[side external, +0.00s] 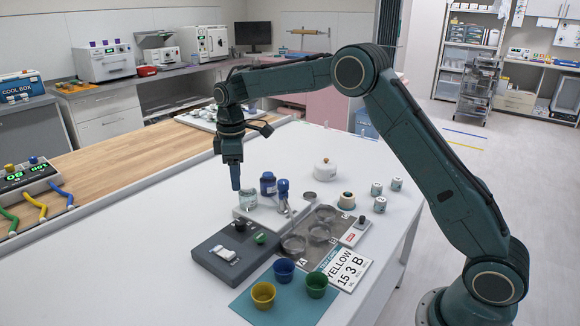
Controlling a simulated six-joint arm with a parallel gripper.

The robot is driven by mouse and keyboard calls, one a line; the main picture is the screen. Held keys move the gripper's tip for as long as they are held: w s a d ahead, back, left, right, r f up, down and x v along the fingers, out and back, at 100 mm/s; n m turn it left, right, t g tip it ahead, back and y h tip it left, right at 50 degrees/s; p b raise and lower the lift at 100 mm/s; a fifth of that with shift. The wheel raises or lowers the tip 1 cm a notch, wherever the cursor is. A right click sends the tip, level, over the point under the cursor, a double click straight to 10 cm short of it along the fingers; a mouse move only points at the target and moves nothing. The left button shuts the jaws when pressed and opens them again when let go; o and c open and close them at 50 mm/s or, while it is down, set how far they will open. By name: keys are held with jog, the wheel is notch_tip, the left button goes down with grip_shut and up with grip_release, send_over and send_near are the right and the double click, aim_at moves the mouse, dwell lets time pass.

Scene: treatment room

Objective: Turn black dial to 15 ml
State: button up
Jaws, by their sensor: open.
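A small black dial (362,219) stands on a light grey box with a red label (350,238), to the right of the dishes. Its scale and setting are too small to read. My gripper (236,187) points straight down and is open. It is over the back left of the work area, above and beside a small glass jar (248,200), and well apart from the dial. I cannot tell whether it touches the jar. A white card (345,268) reading "YELLOW 15 3 B" lies in front of the box.
A dark grey box (235,255) with a green knob (260,239) stands front left. Yellow (263,294), blue (284,270) and green (316,284) cups stand on a teal mat (290,309). Clear dishes (293,244), a blue-capped bottle (268,184) and several small jars (379,205) surround the dial.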

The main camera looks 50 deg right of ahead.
aim_at(240, 222)
jog(key=shift+f, duration=0.25)
notch_tip(240, 222, down, 14)
jog(key=shift+r, duration=0.25)
dwell(0.6)
jog(key=c, duration=1)
